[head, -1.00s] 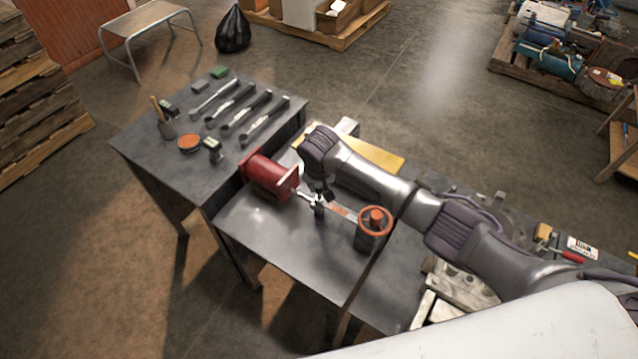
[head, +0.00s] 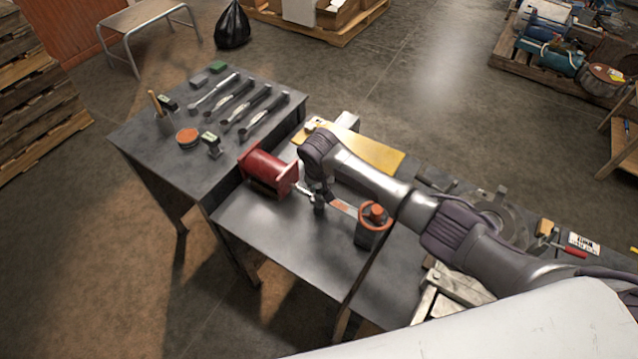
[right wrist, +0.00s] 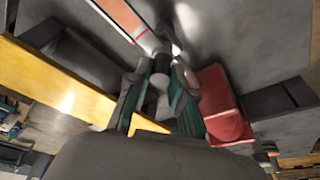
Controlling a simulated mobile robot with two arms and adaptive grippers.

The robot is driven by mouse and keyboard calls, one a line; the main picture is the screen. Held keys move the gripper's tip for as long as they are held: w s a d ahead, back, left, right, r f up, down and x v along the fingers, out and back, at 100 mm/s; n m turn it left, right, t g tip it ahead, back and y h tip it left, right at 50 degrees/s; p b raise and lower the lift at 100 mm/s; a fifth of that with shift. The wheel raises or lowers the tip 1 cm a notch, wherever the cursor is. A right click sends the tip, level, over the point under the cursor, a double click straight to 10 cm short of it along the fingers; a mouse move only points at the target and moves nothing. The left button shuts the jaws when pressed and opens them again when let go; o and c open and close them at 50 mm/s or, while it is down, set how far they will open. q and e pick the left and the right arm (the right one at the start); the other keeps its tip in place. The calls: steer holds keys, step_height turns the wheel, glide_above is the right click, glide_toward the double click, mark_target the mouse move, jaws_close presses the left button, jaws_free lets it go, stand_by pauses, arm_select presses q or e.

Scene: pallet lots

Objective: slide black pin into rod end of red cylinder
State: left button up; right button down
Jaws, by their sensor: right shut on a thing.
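The red cylinder (head: 268,170) lies on the dark bench, and its silver rod points right toward my right gripper (head: 318,196). The red cylinder also shows in the right wrist view (right wrist: 222,105), just right of the fingers. My right gripper is shut on the black pin (right wrist: 160,66), a short dark grey piece between the greenish finger pads. The gripper is close beside the rod end. The pin's lower end and the rod-end hole are hidden, so I cannot tell whether they touch. My left gripper is not in view.
An orange-topped dark container (head: 374,222) stands right of the gripper, with a pale strip beside it. A yellow plate (head: 368,155) lies behind my right arm. The left table (head: 160,188) carries several wrenches and small items. The bench front is clear.

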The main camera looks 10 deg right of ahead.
steer(key=shift+f, duration=0.35)
steer(key=c, duration=0.9)
jaws_free()
steer(key=shift+c, duration=0.2)
steer(key=v, duration=1.2)
steer(key=shift+w, duration=0.1)
